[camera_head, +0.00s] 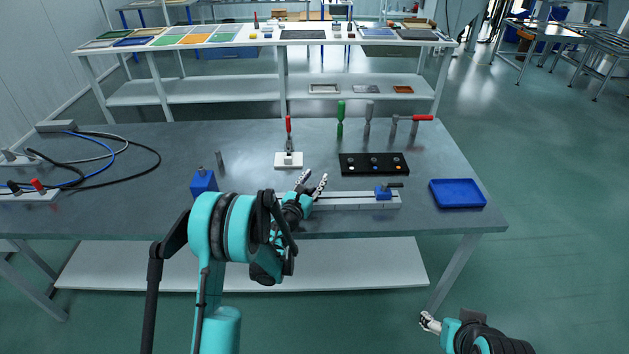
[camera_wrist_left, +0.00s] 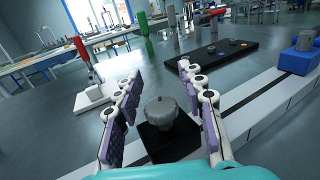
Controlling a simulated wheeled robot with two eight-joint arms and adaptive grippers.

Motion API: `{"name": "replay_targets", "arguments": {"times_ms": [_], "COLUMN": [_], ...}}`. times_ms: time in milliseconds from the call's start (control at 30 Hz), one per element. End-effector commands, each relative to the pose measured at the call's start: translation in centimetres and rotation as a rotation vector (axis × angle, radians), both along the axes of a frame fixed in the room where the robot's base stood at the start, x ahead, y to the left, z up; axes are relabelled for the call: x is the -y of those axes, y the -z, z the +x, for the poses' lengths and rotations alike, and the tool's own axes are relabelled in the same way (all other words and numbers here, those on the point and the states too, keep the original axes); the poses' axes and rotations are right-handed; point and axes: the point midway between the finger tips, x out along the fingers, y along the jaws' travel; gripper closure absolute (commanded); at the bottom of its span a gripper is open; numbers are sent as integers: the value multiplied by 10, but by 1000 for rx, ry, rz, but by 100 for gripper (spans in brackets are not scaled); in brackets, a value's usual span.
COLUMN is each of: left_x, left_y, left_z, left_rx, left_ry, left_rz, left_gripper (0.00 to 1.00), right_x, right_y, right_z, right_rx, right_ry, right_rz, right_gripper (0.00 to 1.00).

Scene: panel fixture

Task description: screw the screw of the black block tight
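The black block (camera_wrist_left: 170,144) shows in the left wrist view at the near end of a white slotted rail (camera_head: 350,202). Its screw has a round grey knob (camera_wrist_left: 161,112) on top. My left gripper (camera_head: 314,182) is open, and its two fingers appear on either side of the knob in the wrist view (camera_wrist_left: 160,72), with gaps to it. I cannot tell whether the fingertips are level with the knob or above it. In the head view the gripper hides the black block. My right gripper (camera_head: 430,322) is low at the bottom right, away from the table; its opening is unclear.
A blue block (camera_head: 383,193) sits on the rail's right end; another blue block (camera_head: 204,182) stands left. Behind are a black panel (camera_head: 374,170), a red-handled tool on a white base (camera_head: 288,160) and upright tools. A blue tray (camera_head: 457,204) lies right; cables (camera_head: 120,160) lie left.

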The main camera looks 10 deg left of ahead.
Motion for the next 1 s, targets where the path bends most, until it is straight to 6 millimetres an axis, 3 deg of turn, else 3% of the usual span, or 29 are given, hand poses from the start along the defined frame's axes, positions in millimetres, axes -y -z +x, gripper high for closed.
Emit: {"name": "replay_targets", "arguments": {"times_ms": [267, 400, 433, 1000], "left_x": [1, 0, 0, 1], "left_y": [-1, -1, -1, -1], "left_z": [2, 2, 2, 2], "left_rx": [0, 0, 0, 0], "left_ry": [0, 0, 0, 38], "left_rz": [0, 0, 0, 0], "left_gripper": [60, 97, 100, 100], "right_x": [0, 0, 0, 0], "right_y": [0, 0, 0, 0], "right_z": [0, 0, 0, 0], "right_rx": [0, 0, 0, 0], "right_ry": [0, 0, 0, 0], "right_rz": [0, 0, 0, 0], "right_gripper": [36, 36, 36, 36]}}
